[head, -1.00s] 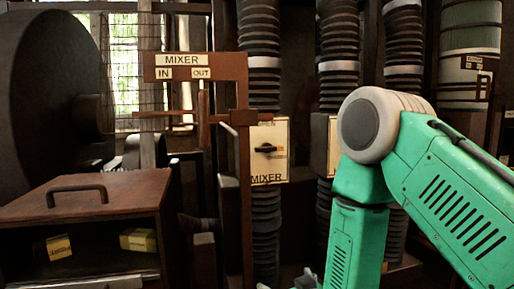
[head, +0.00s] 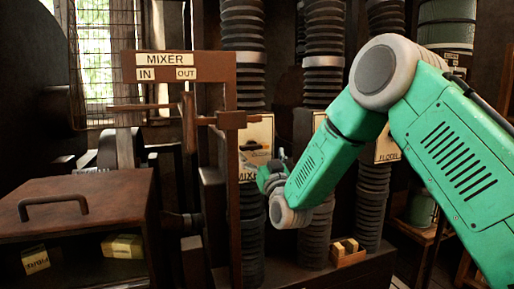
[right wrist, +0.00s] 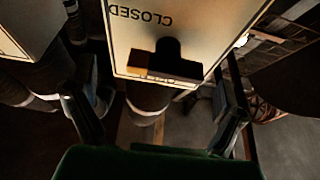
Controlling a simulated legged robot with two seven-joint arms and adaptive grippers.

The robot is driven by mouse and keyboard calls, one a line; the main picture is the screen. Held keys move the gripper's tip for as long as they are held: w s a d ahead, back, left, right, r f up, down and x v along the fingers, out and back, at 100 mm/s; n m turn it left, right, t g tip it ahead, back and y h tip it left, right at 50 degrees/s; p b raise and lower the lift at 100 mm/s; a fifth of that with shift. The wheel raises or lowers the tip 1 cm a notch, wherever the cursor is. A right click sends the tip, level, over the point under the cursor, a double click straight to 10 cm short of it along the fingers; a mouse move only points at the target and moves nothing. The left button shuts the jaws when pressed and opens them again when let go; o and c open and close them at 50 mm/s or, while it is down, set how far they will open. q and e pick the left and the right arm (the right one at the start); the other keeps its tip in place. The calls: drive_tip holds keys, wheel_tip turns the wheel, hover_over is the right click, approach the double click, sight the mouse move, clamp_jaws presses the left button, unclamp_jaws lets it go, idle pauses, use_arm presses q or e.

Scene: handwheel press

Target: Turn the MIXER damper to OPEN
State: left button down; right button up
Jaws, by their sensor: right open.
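The MIXER damper plate (head: 262,131) is a cream panel on a dark ribbed duct, left of centre in the head view. Its black knob (head: 250,146) shows there just left of my right gripper (head: 270,172), which partly covers the plate. In the right wrist view the plate (right wrist: 190,22) appears upside down with the word CLOSED, and the black knob (right wrist: 168,57) covers part of another label. My right gripper (right wrist: 155,92) is open, its fingers spread to either side below the knob, with no contact visible. My left gripper is not in view.
A brown frame with a MIXER IN/OUT sign (head: 165,58) stands left of the plate. A brown cabinet (head: 120,195) with a handle is at lower left. Another duct carries a FLOFT-like plate (head: 388,143) at right. A small wooden box (head: 347,253) sits below.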

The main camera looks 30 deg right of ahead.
sight(257, 145)
drive_tip(key=w+r, duration=0.1)
drive_tip(key=w+a+r, duration=0.1)
drive_tip(key=w, duration=0.1)
drive_tip(key=shift+a, duration=0.1)
drive_tip(key=shift+w+d+f, duration=0.1)
drive_tip(key=shift+d+f, duration=0.15)
drive_tip(key=shift+d, duration=0.75)
drive_tip(key=c, duration=1.1)
drive_tip(key=shift+a+r, duration=0.25)
drive_tip(key=shift+a, duration=0.25)
